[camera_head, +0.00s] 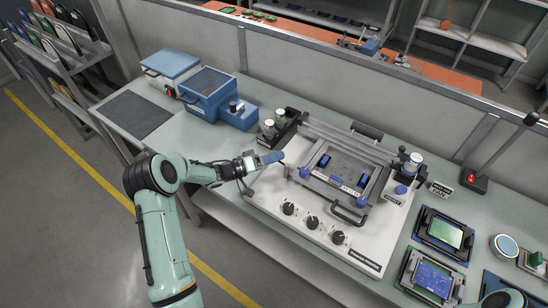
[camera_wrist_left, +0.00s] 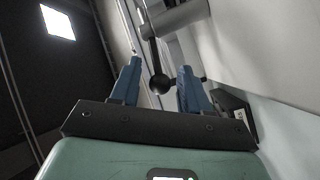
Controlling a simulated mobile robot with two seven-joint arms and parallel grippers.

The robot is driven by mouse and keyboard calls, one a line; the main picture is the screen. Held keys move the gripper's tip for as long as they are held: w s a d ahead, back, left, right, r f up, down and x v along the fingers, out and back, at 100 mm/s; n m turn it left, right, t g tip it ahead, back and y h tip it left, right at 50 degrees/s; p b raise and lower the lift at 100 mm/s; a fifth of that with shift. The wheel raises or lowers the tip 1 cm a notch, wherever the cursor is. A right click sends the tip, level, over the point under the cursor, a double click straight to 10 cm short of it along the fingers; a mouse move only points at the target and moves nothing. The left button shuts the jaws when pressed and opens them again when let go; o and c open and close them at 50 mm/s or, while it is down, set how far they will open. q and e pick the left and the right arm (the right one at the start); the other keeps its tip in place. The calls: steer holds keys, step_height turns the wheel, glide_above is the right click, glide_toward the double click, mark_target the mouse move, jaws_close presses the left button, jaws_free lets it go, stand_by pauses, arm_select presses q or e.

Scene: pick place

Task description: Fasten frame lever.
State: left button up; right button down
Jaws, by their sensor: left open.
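The grey metal frame (camera_head: 322,182) sits on the white fixture base (camera_head: 277,190), with blue parts in and around it. My left gripper (camera_head: 270,158) is at the frame's left side, its blue fingers pointing right. In the left wrist view the gripper (camera_wrist_left: 158,85) is open. A black ball knob (camera_wrist_left: 160,85) on a thin rod, which looks like the lever's end, appears between the two fingers. The fingers do not visibly press on it, and I cannot tell its depth. In the head view the lever is not clear behind my gripper. My right gripper is not in view.
Black knobs (camera_head: 313,222) line the base's front. A black holder (camera_head: 283,128) with cylinders stands just behind my left gripper. A blue box (camera_head: 207,90) is farther back left. The bench's front left is clear.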

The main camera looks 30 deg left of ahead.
arm_select(q)
steer(key=b+v, duration=0.2)
steer(key=v, duration=1.1)
steer(key=shift+s, duration=0.15)
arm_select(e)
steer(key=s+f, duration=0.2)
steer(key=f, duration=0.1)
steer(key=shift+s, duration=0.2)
arm_select(q)
steer(key=shift+a, duration=0.1)
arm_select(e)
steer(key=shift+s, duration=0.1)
